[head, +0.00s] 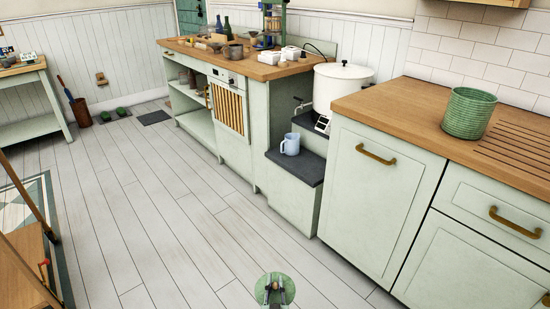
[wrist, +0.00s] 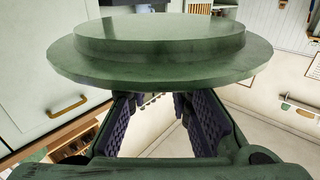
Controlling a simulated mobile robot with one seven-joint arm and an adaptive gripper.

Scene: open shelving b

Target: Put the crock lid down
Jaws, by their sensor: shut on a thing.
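The crock lid (head: 289,288) is a round green disc with a stepped edge. It is in my gripper (head: 274,284) at the bottom middle of the head view, in front of the floor. In the wrist view, the lid (wrist: 160,62) spans the upper half, and the two dark padded fingers (wrist: 165,104) reach up to its underside. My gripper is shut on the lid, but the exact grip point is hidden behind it. A green ribbed crock (head: 469,113), open at the top, stands on the right wooden counter (head: 400,103), well away from my gripper.
Pale green cabinets with brass handles (head: 376,155) stand below the counter. A white pot (head: 342,88) and a blue mug (head: 290,144) stand on dark steps left of it. A cluttered workbench (head: 215,60) is farther back. The plank floor (head: 150,200) is mostly clear.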

